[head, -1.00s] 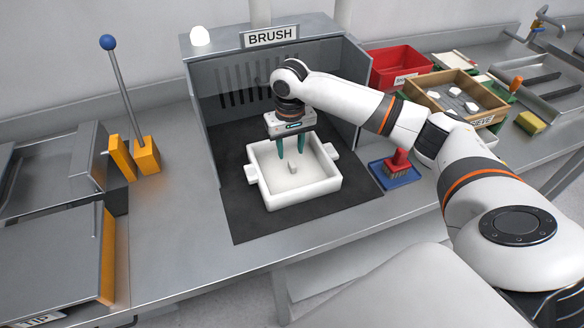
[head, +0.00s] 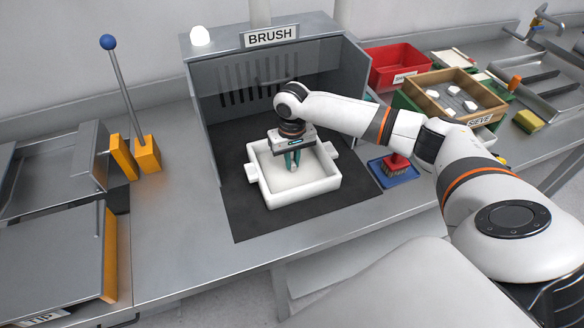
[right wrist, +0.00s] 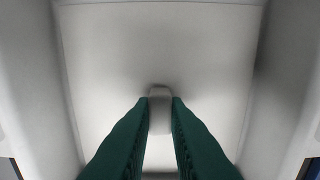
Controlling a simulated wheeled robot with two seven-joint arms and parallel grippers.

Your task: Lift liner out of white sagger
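The white sagger (head: 303,192) is a square open tray with side lugs. It sits on the dark mat inside the brush booth. The liner (head: 312,174) is a pale flat sheet on the sagger's floor. Its small upright tab (right wrist: 160,115) shows between my fingers in the right wrist view. My right gripper (head: 292,170) points down into the sagger, its green fingers closed on both sides of the tab. The liner looks flat in the sagger; the fingers partly hide it. My left gripper is not in view.
The booth (head: 224,130) walls stand behind and beside the sagger. A red brush on a blue tray (head: 394,175) is just right. A red bin (head: 398,66) and the wooden sieve box (head: 452,85) stand farther right.

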